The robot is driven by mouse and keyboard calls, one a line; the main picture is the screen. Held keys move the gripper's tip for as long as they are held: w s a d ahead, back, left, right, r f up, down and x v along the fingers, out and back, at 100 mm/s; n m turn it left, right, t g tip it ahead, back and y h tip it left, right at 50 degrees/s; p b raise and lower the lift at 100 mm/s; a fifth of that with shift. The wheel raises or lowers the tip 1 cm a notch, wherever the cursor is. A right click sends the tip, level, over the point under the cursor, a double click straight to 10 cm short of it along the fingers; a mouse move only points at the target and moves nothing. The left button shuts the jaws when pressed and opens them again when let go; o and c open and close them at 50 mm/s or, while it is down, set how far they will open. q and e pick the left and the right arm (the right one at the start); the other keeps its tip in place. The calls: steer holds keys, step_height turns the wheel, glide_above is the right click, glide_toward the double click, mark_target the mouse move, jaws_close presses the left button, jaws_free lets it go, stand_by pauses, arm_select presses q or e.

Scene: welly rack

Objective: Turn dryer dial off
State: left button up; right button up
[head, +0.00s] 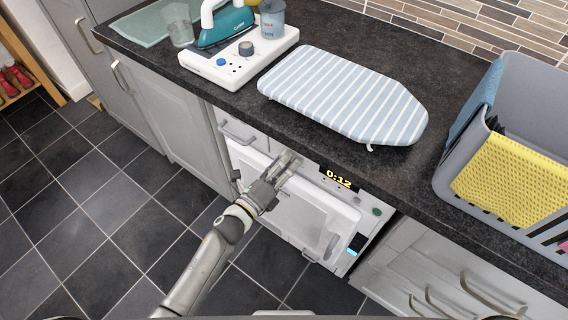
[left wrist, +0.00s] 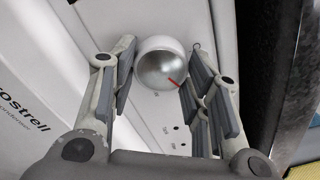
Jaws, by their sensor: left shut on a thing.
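The white dryer (head: 297,218) is built in under the dark counter, with a lit display (head: 339,178) reading 0:12. My left gripper (head: 288,160) is at the upper left of its front panel, where it hides the dial in the head view. In the left wrist view the dial (left wrist: 158,66) is a round silver knob with a white rim and a red mark toward its lower right. The fingers are shut on the dial, one on each side. Small print by the dial is too small to read. My right gripper is not in view.
Drawers with handles are right of the dryer. The tiled floor at left is clear.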

arm_select(q)
steer(key=n+p, duration=0.2)
steer(key=n, duration=1)
steer(key=shift+r, duration=0.15)
stand_by(0.6)
steer(key=o, duration=1)
steer(key=shift+o, duration=0.2)
steer(key=v, duration=1.2)
